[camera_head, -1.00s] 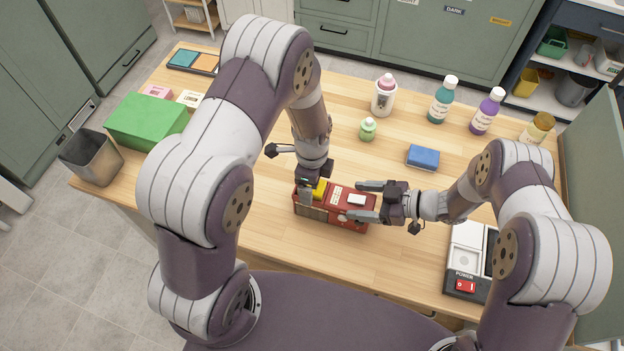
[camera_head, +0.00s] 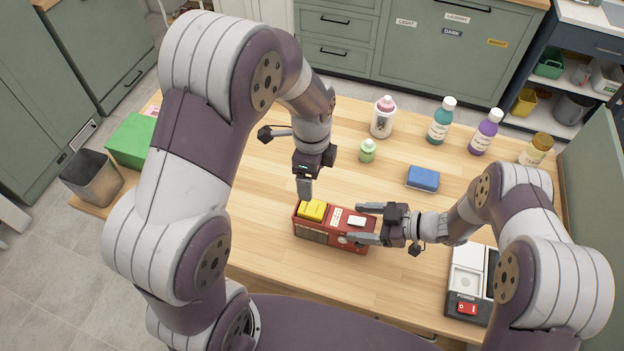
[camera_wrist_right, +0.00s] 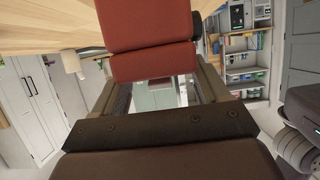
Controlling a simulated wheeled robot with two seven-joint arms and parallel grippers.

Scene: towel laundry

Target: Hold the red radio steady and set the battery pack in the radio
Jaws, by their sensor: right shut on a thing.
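The red radio (camera_head: 347,240) lies on the wooden table in front of me. My right gripper (camera_head: 366,224) is shut on its right end, with one finger on the far side and one on the near side. In the right wrist view the red radio (camera_wrist_right: 150,30) shows between the fingers. The yellow battery pack (camera_head: 312,209) sits in the top of the radio at its left end; its underside is hidden. My left gripper (camera_head: 304,188) points down just behind the pack and looks apart from it. Its fingers line up in this view, so their opening is hidden.
A blue sponge (camera_head: 423,179), a green bottle (camera_head: 367,151) and several taller bottles stand behind. A power box with a red switch (camera_head: 467,308) is at the right. A green box (camera_head: 131,139) and metal bin (camera_head: 92,178) are at the left.

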